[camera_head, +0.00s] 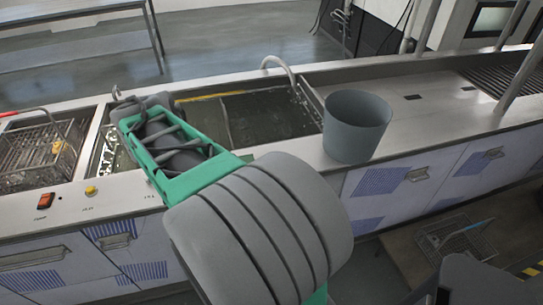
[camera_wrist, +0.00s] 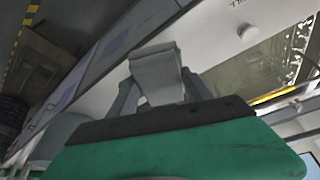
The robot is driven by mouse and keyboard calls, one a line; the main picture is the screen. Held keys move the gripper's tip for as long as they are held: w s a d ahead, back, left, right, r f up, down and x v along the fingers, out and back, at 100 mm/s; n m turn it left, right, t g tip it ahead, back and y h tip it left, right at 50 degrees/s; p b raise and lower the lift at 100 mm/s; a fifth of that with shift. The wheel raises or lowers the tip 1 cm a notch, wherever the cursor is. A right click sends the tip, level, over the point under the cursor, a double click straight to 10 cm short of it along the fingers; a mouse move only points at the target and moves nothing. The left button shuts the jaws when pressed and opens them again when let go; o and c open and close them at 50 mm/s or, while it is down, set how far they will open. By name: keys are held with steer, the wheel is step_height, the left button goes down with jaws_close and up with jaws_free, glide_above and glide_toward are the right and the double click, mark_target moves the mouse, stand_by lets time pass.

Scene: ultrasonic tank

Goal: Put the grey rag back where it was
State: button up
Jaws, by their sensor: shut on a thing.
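The grey rag (camera_wrist: 156,68) shows in the wrist view as a small, pale grey folded piece between the fingers of my gripper (camera_wrist: 160,95). My gripper is shut on it. Behind the rag in that view is the light counter surface, and I cannot tell whether the rag touches it. In the head view my grey and green arm reaches up and left across the counter (camera_head: 425,125) to the tank. There the arm hides the fingers, and I cannot make out the rag.
A grey bucket (camera_head: 357,125) stands on the counter right of my arm. The liquid-filled tank (camera_head: 265,115) lies behind the arm. A wire basket (camera_head: 40,150) is at far left. A red switch (camera_head: 46,200) and yellow button (camera_head: 90,190) sit on the front edge. Counter right of the bucket is clear.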

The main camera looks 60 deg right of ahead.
steer(key=s+d+r+m+g+y, duration=0.1)
steer(key=s+d+r+m+g, duration=0.1)
steer(key=s+d+m, duration=0.45)
steer(key=s+d+r+m+g, duration=0.1)
steer(key=s+d+m+g, duration=0.2)
steer(key=s+d+m, duration=0.35)
steer(key=d+f+p, duration=0.1)
steer(key=d+f, duration=0.2)
steer(key=d, duration=0.1)
steer(key=d+f+p, duration=0.1)
steer(key=d+f, duration=0.2)
steer(key=d+f+p, duration=0.1)
steer(key=d+f, duration=0.1)
steer(key=d, duration=0.2)
steer(key=shift+w+d+f, duration=0.3)
steer(key=shift+f, duration=0.1)
steer(key=f, duration=0.2)
steer(key=f+p, duration=0.1)
steer(key=shift+d+f, duration=0.15)
steer(key=shift+d, duration=0.1)
steer(key=shift+f+b, duration=0.3)
steer(key=shift+f, duration=0.15)
steer(key=o, duration=1.3)
steer(key=shift+r, duration=0.15)
